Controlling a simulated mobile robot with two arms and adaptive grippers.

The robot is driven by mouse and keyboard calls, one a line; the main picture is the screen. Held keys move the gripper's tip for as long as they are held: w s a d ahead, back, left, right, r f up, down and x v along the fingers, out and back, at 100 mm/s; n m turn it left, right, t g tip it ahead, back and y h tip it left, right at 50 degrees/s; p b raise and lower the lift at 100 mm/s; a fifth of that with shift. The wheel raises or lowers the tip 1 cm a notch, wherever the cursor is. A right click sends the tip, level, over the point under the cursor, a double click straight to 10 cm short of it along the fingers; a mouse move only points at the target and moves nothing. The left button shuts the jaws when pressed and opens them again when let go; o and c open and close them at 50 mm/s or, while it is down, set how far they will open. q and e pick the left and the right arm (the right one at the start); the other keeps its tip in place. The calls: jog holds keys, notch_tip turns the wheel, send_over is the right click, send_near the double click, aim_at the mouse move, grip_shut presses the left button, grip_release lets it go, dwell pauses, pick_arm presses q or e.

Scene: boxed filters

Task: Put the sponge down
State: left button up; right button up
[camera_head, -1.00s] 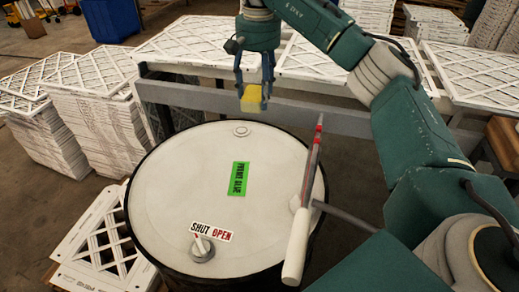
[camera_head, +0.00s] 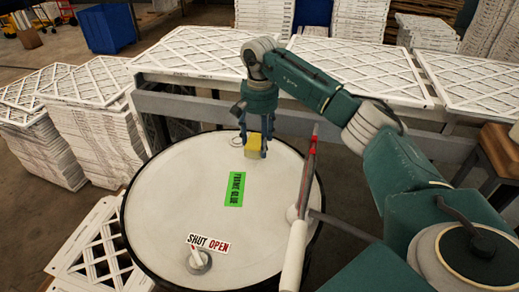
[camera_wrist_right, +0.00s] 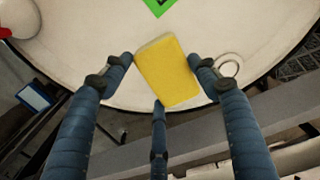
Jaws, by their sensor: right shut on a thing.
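The yellow sponge (camera_head: 252,150) is between the fingers of my right gripper (camera_head: 254,148), over the far part of the white drum lid (camera_head: 180,190). In the right wrist view the sponge (camera_wrist_right: 167,71) sits tilted between the blue fingertips of the right gripper (camera_wrist_right: 163,72), with the lid behind it. The gripper is shut on it. I cannot tell whether the sponge touches the lid. My left gripper is not in view.
On the lid are a green label (camera_head: 235,189), a shut/open valve (camera_head: 199,261) and a small round cap (camera_head: 237,142). A white-handled tool with a red tip (camera_head: 297,240) stands at the lid's right edge. Stacked white filters (camera_head: 92,140) and a grey-framed table stand around.

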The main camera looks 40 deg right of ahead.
aim_at(259, 142)
notch_tip(259, 142, down, 4)
jog(key=shift+r+p, duration=0.25)
jog(key=shift+p, duration=0.1)
jog(key=shift+f, duration=0.3)
jog(key=shift+f, duration=0.2)
jog(key=o, duration=0.9)
jog(key=shift+o, duration=0.2)
jog(key=shift+r, duration=0.1)
jog(key=shift+r, duration=0.2)
notch_tip(259, 142, up, 12)
jog(key=shift+f+b, duration=0.1)
jog(key=shift+b, duration=1.05)
